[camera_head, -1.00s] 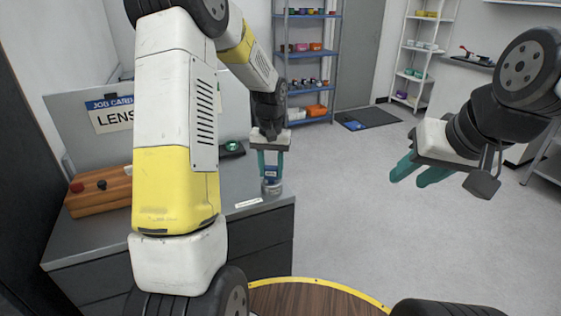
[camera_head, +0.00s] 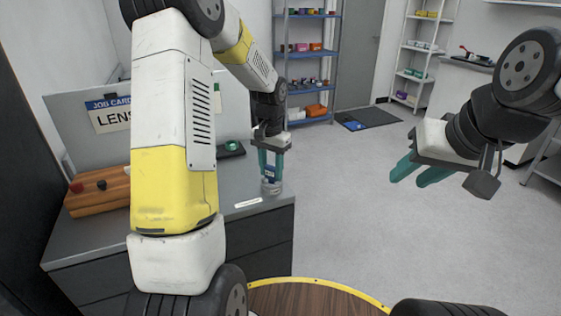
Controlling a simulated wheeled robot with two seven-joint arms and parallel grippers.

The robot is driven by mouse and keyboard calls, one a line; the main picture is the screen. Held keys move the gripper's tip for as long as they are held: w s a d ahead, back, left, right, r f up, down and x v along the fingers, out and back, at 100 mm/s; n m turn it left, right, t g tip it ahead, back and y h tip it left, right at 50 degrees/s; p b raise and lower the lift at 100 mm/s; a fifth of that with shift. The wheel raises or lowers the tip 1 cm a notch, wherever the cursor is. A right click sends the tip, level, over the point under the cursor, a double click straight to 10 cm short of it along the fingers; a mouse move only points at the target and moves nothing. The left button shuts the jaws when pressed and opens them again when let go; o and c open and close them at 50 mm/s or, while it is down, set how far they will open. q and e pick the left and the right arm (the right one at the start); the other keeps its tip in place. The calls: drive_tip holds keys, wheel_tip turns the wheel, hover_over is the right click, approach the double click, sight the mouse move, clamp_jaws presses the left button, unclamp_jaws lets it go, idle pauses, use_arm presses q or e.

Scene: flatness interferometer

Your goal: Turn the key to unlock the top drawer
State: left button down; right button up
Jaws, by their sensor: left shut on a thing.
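My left gripper (camera_head: 270,172) points down over the right end of the grey cabinet top. Its teal fingers are shut on a small blue piece (camera_head: 269,172), which stands on a round grey base (camera_head: 270,187). The blue piece may be the key, but it is too small and too covered by the fingers to be sure. The top drawer (camera_head: 262,229) is the upper dark front of the cabinet and looks closed. My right gripper (camera_head: 413,177) is open and empty over the floor at the right, far from the cabinet.
The cabinet top (camera_head: 228,184) also bears a wooden block with knobs (camera_head: 100,191), a dark tray with a green item (camera_head: 231,148) and a white label strip (camera_head: 247,203). A job card board (camera_head: 108,113) stands behind. Open floor (camera_head: 350,220) lies to the right.

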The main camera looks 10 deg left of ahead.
use_arm(q)
drive_tip(key=shift+m, duration=1.4)
drive_tip(key=shift+m, duration=1.7)
drive_tip(key=shift+m, duration=0.9)
drive_tip(key=c, duration=1.3)
unclamp_jaws()
drive_tip(key=shift+m, duration=0.4)
drive_tip(key=o, duration=0.5)
drive_tip(key=shift+o, duration=0.2)
